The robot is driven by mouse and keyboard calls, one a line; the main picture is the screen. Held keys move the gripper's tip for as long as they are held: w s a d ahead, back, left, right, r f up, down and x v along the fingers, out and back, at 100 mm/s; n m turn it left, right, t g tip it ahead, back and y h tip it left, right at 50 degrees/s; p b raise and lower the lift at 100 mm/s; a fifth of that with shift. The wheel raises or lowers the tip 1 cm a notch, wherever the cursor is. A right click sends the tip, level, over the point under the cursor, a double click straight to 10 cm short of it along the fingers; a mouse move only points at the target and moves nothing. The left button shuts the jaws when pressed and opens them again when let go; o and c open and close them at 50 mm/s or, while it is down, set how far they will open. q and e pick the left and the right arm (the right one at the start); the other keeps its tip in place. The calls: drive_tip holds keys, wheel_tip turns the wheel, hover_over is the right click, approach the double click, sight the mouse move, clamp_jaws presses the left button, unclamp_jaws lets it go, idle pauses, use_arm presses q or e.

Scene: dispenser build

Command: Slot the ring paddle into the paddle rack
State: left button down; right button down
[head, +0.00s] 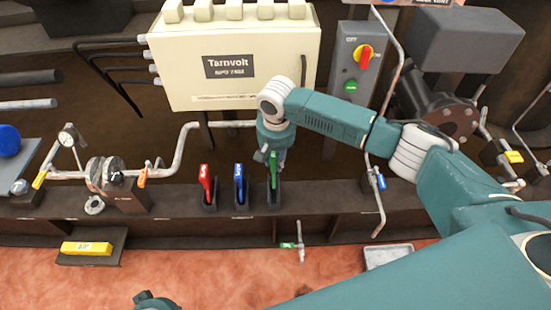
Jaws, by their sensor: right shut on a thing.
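My right gripper (272,156) points down at the upright green-handled piece (274,170) and is shut on it. The piece's lower end is in or just above a dark holder (274,197) on the shelf; I cannot tell which. A small grey ring-shaped piece (94,205) lies at the left, below a dark block (125,197) beside round discs (105,172). Which of these is the ring paddle or the paddle rack is not clear. My left gripper is not visible; only a small teal part of my body shows at the bottom.
Red (206,182) and blue (239,184) handled pieces stand in holders left of the green one. A cream Tarnvolt cabinet (270,85) and a grey switch box (352,70) stand behind. Pipes run at both sides. A yellow block (86,248) sits lower left.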

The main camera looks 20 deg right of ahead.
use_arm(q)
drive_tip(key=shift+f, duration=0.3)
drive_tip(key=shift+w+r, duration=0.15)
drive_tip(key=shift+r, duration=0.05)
use_arm(e)
drive_tip(key=shift+f, duration=1.15)
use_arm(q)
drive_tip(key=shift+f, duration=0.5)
use_arm(e)
drive_tip(key=shift+f, duration=0.65)
